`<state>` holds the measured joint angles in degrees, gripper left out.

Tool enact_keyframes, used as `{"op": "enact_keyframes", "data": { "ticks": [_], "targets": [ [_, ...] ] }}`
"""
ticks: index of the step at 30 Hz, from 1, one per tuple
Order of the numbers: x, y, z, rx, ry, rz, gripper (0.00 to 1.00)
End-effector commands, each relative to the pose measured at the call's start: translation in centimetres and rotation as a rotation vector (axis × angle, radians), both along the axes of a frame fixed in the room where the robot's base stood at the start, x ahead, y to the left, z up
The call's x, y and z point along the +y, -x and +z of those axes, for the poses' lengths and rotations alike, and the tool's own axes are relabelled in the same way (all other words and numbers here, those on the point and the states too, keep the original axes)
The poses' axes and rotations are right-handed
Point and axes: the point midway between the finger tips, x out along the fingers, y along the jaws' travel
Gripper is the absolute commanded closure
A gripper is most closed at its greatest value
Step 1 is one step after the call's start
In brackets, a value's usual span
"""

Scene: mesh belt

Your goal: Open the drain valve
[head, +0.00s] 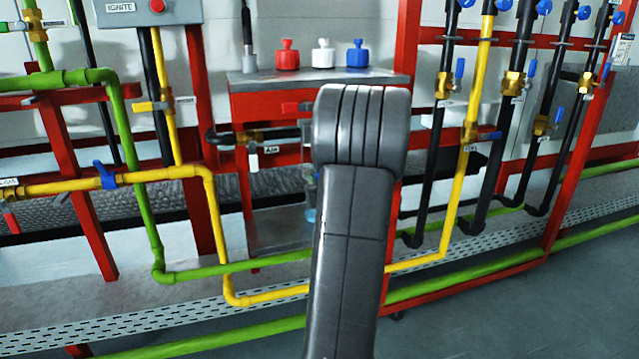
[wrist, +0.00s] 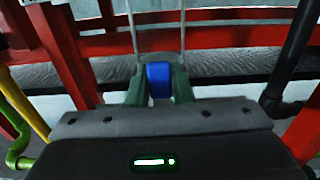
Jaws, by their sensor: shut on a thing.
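My gripper (wrist: 159,82) is seen in the wrist view with its two dark green fingers on either side of a blue handle (wrist: 158,76). The fingers are shut on this handle, which stands upright between them. No label for it is readable, so I cannot confirm from the picture that it is the drain valve's handle. In the head view my dark grey arm stands in the middle and hides most of the gripper and the handle. Whether the valve is open or closed cannot be told.
A red-framed bench (head: 320,78) carries red (head: 287,57), white (head: 323,55) and blue (head: 358,56) bottles. Yellow (head: 215,225) and green (head: 140,170) pipes run at left. Several black pipes with blue-handled valves stand at right. Red rails cross behind the handle. Grey floor is open at lower right.

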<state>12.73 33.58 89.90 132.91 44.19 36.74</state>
Motion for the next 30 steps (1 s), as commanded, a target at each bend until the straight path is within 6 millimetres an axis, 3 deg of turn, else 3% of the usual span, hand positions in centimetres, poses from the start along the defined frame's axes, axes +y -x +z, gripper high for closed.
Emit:
{"op": "enact_keyframes", "data": {
  "ticks": [1,2,4,5,17,30],
  "targets": [
    [0.0,0.0,-0.1,0.002,0.002,0.001,1.00],
    [0.0,0.0,-0.1,0.002,0.002,0.001,0.74],
    [0.0,0.0,-0.1,0.002,0.002,0.001,0.60],
    [0.0,0.0,-0.1,0.001,0.000,0.001,0.58],
    [-0.3,0.9,0.1,0.002,0.000,-0.001,0.58],
    [-3.3,9.7,0.2,0.002,-0.001,-0.003,0.58]
  ]
}}
